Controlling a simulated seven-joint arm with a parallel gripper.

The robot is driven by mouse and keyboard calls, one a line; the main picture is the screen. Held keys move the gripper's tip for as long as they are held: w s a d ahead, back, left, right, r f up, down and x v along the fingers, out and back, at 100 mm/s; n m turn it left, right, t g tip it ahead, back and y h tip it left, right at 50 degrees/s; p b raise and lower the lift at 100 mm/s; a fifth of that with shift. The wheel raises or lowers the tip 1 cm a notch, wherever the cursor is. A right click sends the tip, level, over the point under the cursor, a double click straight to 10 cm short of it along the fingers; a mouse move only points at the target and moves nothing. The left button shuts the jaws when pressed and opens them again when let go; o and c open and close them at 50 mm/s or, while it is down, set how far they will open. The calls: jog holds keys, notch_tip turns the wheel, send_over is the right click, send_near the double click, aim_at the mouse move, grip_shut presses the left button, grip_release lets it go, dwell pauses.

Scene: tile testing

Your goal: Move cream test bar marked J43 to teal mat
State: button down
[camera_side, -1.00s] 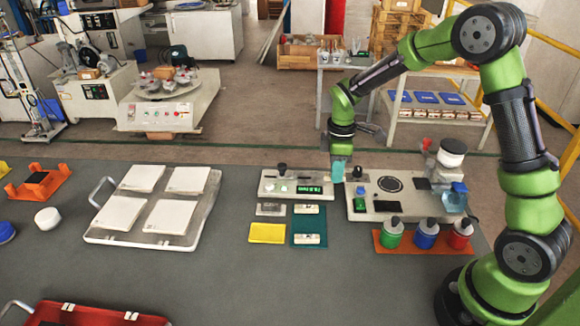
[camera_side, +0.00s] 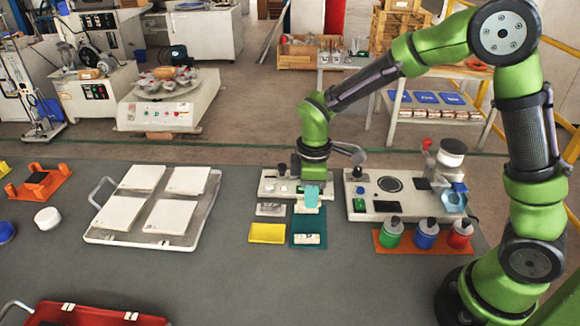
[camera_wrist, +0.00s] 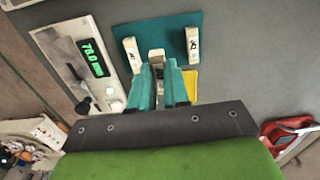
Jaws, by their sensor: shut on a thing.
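The teal mat (camera_side: 297,226) lies in front of the gauge with the green display. Two cream bars rest on it, a far bar (camera_wrist: 132,56) and a near bar (camera_wrist: 193,46); the near one also shows in the side view (camera_side: 307,240). Both carry dark marks too small to read surely. My gripper (camera_side: 312,205) is over the far part of the mat and partly hides the far bar. In the wrist view its teal fingers (camera_wrist: 158,72) are shut on a small cream bar (camera_wrist: 156,54), whose end shows between the tips. Its mark is not visible.
The gauge (camera_wrist: 82,62) stands just behind the mat. A yellow mat (camera_side: 267,233) and a grey block (camera_side: 270,209) lie to its left. A machine (camera_side: 362,203) and an orange tray (camera_side: 382,245) with bottles stand to the right.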

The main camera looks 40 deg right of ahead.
aim_at(310, 225)
jog(key=shift+d+f, duration=0.1)
jog(key=shift+f, duration=3.1)
jog(key=shift+f, duration=0.25)
jog(key=c, duration=1)
grip_release()
jog(key=shift+o, duration=0.3)
jog(key=o, duration=0.3)
jog(key=shift+r, duration=3)
jog(key=shift+m, duration=0.3)
